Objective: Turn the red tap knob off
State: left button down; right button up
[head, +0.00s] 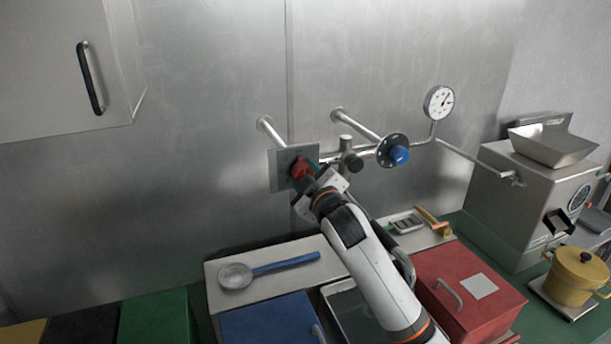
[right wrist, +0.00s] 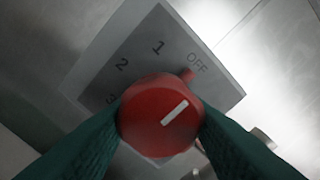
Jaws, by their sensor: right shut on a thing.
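The red tap knob (head: 299,170) sits on a square grey plate (head: 280,167) on the wall pipes. In the right wrist view the knob (right wrist: 145,138) shows a white line slanting to the upper right, and a small red nub (right wrist: 187,75) sticks out beside the OFF label (right wrist: 197,63). The labels 1, 2 and 3 run down the plate's left side. My right gripper (head: 311,181) is shut on the knob, with one green finger on each side of it. My arm hides part of the knob in the head view. My left gripper is out of view.
A blue valve knob (head: 399,155) and a pressure gauge (head: 439,102) are on the pipes to the right. Below lie a ladle with a blue handle (head: 285,264), a blue box (head: 268,320) and a red box (head: 467,293). A grinder (head: 530,195) stands at the right.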

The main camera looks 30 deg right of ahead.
jog(key=shift+f, duration=0.1)
jog(key=o, duration=1)
jog(key=b+v, duration=0.3)
jog(key=v, duration=0.9)
jog(key=shift+b, duration=0.3)
